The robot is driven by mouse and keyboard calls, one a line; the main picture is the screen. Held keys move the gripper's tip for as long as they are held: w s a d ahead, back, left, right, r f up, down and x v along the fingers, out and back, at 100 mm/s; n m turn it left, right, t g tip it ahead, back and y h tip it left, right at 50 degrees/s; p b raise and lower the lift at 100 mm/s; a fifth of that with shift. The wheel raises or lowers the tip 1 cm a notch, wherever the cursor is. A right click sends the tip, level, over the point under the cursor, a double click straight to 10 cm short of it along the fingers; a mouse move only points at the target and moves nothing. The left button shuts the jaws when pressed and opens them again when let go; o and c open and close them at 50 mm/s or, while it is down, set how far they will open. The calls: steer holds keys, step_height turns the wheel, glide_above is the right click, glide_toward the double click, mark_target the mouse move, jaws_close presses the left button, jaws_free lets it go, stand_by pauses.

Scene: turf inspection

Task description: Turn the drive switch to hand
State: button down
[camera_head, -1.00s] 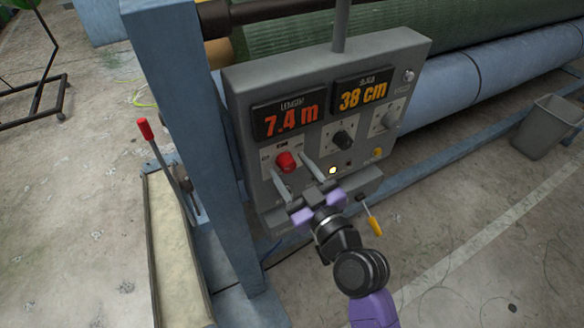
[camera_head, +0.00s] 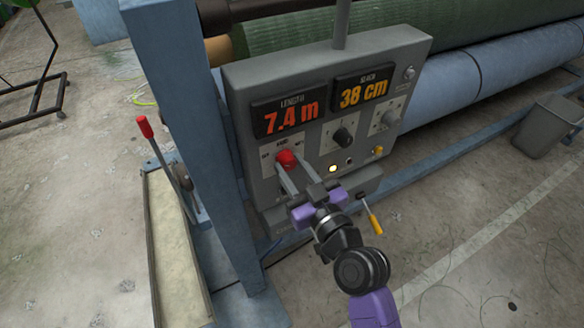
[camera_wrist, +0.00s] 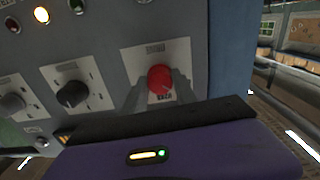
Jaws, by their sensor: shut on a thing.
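The drive switch is a red knob (camera_head: 286,159) on a pale plate at the lower left of the grey control panel (camera_head: 240,130). The plate's small labels are too blurred to read fully. My gripper (camera_head: 285,170) is at the knob, its two grey fingers closed on either side of it. In the wrist view the red knob (camera_wrist: 160,78) sits between the fingertips (camera_wrist: 160,90). The fingers hide part of the plate, and I cannot tell which position the knob points to.
The panel has displays reading 7.4 m (camera_head: 291,117) and 38 cm (camera_head: 363,93), a black knob (camera_head: 342,137), a grey knob (camera_head: 389,119) and a lit lamp (camera_head: 333,169). A blue post (camera_head: 185,130) and a red-tipped lever (camera_head: 146,127) stand left.

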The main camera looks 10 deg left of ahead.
steer(key=m, duration=0.5)
steer(key=shift+m+p, duration=0.5)
steer(key=shift+m, duration=1.9)
steer(key=shift+f, duration=0.1)
steer(key=c, duration=1)
jaws_free()
steer(key=shift+s, duration=0.1)
